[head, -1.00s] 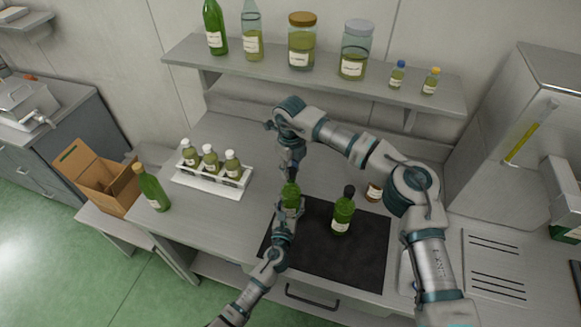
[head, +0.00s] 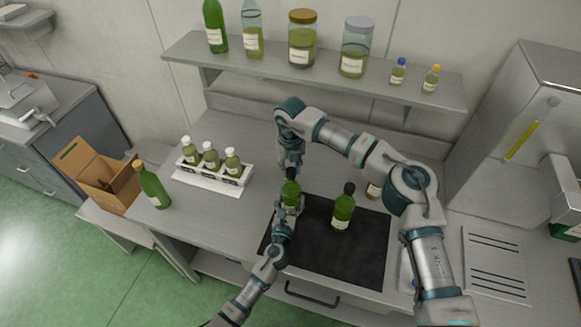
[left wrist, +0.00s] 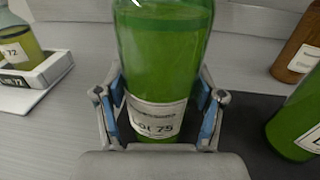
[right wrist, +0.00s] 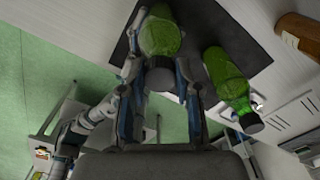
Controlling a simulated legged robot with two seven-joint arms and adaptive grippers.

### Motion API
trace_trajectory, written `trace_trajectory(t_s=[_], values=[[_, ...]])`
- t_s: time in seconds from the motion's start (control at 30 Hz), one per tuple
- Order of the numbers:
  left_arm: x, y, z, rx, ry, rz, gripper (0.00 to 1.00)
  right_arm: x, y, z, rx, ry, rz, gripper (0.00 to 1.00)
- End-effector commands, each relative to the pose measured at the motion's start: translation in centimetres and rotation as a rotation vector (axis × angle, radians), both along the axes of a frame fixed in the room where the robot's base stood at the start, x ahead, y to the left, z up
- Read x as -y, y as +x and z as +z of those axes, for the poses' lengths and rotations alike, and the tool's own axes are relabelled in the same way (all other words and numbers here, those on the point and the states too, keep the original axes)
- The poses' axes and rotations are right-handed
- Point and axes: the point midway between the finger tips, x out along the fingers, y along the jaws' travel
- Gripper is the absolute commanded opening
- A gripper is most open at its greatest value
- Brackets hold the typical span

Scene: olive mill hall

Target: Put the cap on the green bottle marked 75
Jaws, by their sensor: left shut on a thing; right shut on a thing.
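The green bottle marked 75 (head: 291,196) stands upright at the left part of the dark mat; its label reads "Lot 75" in the left wrist view (left wrist: 165,60). My left gripper (head: 287,211) is shut around its lower body, one finger on each side (left wrist: 160,118). My right gripper (head: 291,165) points down from above and is shut on the dark cap (right wrist: 161,79). The cap is at the bottle's top, in line with the neck. I cannot tell whether it is seated or just touching.
A white rack (head: 210,180) of small bottles and a corked green bottle (head: 153,188) stand left. A shelf (head: 320,80) runs behind.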

Motion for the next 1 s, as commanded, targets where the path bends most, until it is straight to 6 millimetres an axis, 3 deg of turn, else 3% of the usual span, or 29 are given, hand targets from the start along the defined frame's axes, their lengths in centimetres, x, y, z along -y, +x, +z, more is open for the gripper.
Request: trace_trajectory(t_s=[0.6, 0.83, 1.0], values=[[0.02, -0.07, -0.25, -0.003, 0.005, -0.001, 0.00, 0.37, 0.10, -0.04, 0.001, 0.004, -1.668, 0.20], [0.07, -0.12, -0.25, -0.003, 0.005, -0.002, 0.00, 0.25, -0.07, -0.05, 0.005, 0.003, -2.141, 0.20], [0.12, -0.14, -0.26, -0.003, 0.005, -0.003, 0.00, -0.19, -0.46, -0.12, 0.006, -0.004, -2.336, 0.20]])
